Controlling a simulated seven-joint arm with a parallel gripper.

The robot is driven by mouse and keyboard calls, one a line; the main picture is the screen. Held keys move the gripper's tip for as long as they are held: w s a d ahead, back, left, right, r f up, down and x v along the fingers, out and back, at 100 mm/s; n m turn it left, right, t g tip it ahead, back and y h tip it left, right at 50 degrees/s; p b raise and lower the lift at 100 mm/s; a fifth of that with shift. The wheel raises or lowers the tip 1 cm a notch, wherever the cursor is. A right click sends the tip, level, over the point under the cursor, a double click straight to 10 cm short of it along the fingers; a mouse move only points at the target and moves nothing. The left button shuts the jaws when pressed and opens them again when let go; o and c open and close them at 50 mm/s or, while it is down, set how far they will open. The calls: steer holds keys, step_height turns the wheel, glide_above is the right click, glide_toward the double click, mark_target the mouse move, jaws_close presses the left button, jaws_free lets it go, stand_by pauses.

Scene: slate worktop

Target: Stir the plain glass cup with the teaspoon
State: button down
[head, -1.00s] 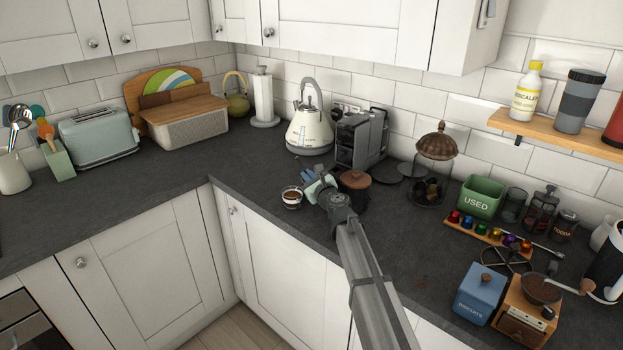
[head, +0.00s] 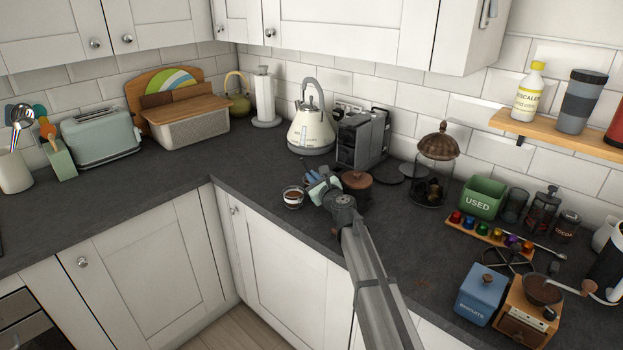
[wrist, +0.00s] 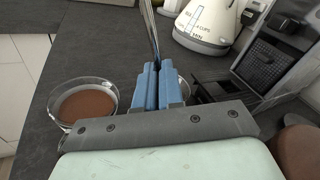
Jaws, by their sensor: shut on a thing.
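The glass cup (head: 292,198) stands on the worktop with brown liquid in it. In the wrist view the cup (wrist: 84,101) is left of my gripper, and its clear rim shows. My gripper (head: 319,185) is just right of the cup in the head view. In the wrist view its blue fingers (wrist: 158,84) are shut on the teaspoon (wrist: 150,30), whose metal shaft runs up past the top edge. The teaspoon's bowl is not clearly visible. A small pale rounded edge shows behind the right finger; I cannot tell what it is.
The kettle (head: 311,130) and coffee machine (head: 362,138) are behind. The worktop's front edge lies close before the cup. Clear worktop (head: 235,163) lies to the cup's left.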

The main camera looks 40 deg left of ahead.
steer(key=shift+a, duration=0.3)
steer(key=shift+s+a+r, duration=0.15)
steer(key=shift+s+r, duration=0.15)
steer(key=shift+r, duration=0.5)
steer(key=shift+s+a+r, duration=0.2)
steer(key=shift+s+r, duration=0.15)
steer(key=shift+r, duration=0.5)
steer(key=shift+s+a+r, duration=0.15)
steer(key=shift+s+r, duration=0.15)
steer(key=shift+r, duration=0.5)
step_height(320, 180, up, 5)
stand_by(0.3)
